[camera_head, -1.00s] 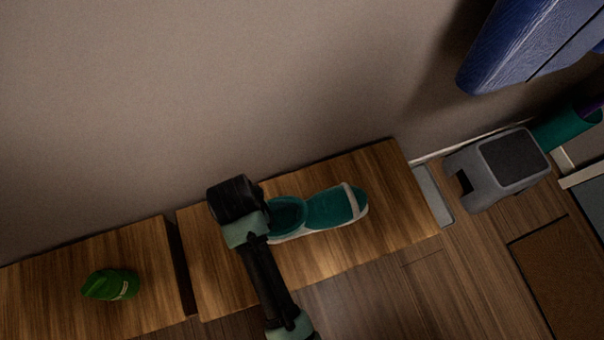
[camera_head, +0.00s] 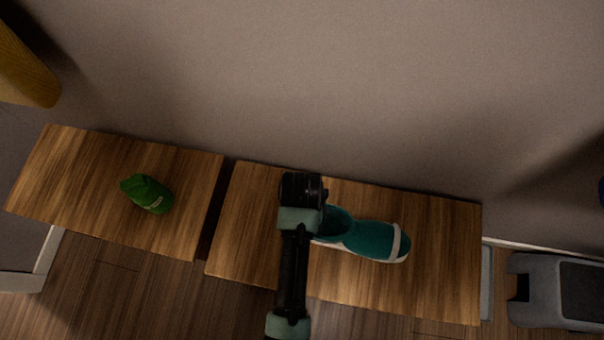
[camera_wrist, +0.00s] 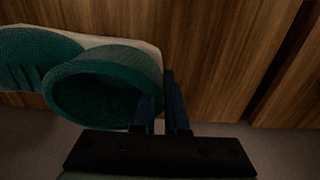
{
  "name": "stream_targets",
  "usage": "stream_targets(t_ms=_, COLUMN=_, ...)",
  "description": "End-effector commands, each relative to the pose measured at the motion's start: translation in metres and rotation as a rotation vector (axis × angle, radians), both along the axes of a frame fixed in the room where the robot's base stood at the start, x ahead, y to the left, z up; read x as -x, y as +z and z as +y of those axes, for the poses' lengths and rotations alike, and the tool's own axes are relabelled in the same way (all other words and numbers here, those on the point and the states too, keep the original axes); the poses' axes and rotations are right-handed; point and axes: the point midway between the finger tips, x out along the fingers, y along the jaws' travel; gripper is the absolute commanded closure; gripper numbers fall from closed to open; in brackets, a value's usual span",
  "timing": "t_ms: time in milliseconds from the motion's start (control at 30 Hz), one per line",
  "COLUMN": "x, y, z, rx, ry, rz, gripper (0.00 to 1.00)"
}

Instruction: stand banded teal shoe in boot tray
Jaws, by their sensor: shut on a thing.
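The teal shoe (camera_head: 372,240) has a white sole and a pale band across its toe end, which points right. It is at or just above the right wooden bench top; I cannot tell whether it touches. My gripper (camera_wrist: 163,105) is shut on the heel end of the shoe, with one finger inside the opening and one outside. In the wrist view the shoe's open collar (camera_wrist: 70,95) shows at left. In the head view my wrist covers the fingertips. I cannot make out a boot tray for certain.
A green object (camera_head: 148,194) with a light label sits on the left wooden top (camera_head: 90,190). A narrow gap separates it from the right top (camera_head: 440,285). A pale grey flat piece (camera_head: 487,283) lies past its right end, then a grey stool-like object (camera_head: 565,290). A wall stands behind.

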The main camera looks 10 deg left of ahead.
Motion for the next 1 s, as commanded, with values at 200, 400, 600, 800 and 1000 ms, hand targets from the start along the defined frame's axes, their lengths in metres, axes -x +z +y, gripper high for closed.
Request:
stream_targets(t_ms=200, x=0.0, y=-0.031, z=0.0, rx=0.001, ry=0.0, rz=0.0, gripper=1.0)
stream_targets(t_ms=400, x=0.0, y=-0.029, z=0.0, rx=0.001, ry=0.0, rz=-0.001, gripper=1.0)
stream_targets(t_ms=600, x=0.0, y=-0.032, z=0.0, rx=0.0, ry=0.0, rz=0.0, gripper=0.82)
stream_targets(t_ms=800, x=0.0, y=-0.032, z=0.0, rx=0.0, ry=0.0, rz=0.0, gripper=0.59)
stream_targets(t_ms=1000, x=0.0, y=-0.032, z=0.0, rx=0.0, ry=0.0, rz=0.0, gripper=0.59)
